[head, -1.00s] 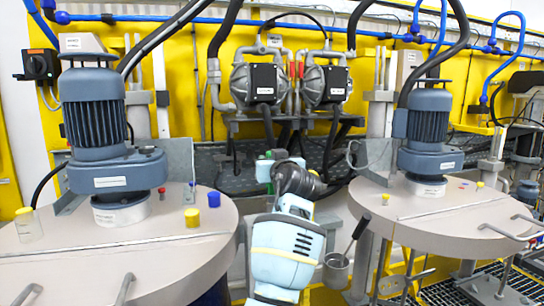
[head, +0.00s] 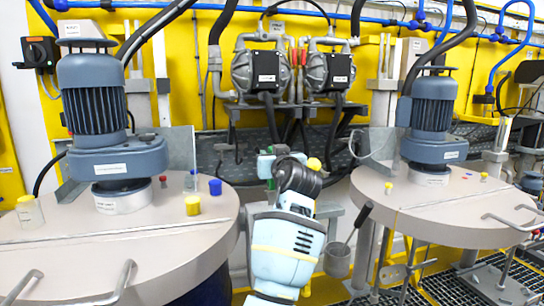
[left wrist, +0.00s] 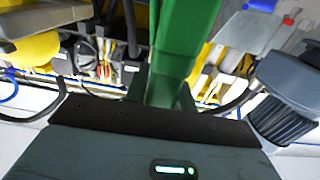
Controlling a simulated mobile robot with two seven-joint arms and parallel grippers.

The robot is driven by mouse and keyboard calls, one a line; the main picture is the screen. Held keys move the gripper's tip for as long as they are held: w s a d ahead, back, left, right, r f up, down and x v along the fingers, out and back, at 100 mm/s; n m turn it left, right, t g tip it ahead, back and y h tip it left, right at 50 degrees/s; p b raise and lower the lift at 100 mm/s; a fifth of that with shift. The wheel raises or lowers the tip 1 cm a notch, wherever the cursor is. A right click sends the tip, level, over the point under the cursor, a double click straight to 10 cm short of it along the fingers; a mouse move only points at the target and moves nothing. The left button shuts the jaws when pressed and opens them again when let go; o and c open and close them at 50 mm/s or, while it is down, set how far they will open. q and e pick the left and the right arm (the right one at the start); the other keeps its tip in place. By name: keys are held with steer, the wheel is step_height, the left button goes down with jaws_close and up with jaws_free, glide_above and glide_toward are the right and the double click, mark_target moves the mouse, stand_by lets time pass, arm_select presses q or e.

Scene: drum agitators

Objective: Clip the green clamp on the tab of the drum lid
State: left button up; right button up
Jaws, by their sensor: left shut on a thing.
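The green clamp (left wrist: 185,45) fills the middle of the left wrist view, seen close up. My left gripper (left wrist: 165,92) is shut on it. In the head view, my left gripper (head: 268,168) is up in the gap between the two drums, and only a small green part shows; my dark wrist hides the rest. Two grey drum lids show: the left lid (head: 90,255) and the right lid (head: 440,205). The gripper is apart from both. I cannot tell which part of a lid is the tab. My right gripper is not in view.
Blue-grey agitator motors stand on the left lid (head: 95,95) and the right lid (head: 433,105). Yellow (head: 192,205) and blue (head: 215,187) caps sit on the left lid. A metal cup (head: 337,260) with a dark handle is right of my arm. Pumps (head: 260,75) are behind.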

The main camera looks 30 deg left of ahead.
arm_select(q)
steer(key=shift+f, duration=0.25)
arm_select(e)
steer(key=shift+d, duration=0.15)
arm_select(q)
steer(key=shift+f, duration=0.3)
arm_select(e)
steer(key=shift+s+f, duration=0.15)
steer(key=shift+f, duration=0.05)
arm_select(q)
steer(key=shift+f, duration=0.45)
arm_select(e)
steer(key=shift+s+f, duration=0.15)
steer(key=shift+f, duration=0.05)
arm_select(q)
steer(key=shift+f+b, duration=0.3)
steer(key=shift+b, duration=0.05)
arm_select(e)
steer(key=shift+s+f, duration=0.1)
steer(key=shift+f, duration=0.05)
arm_select(q)
steer(key=shift+f, duration=0.35)
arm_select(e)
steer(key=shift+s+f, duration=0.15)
arm_select(q)
steer(key=shift+f, duration=0.3)
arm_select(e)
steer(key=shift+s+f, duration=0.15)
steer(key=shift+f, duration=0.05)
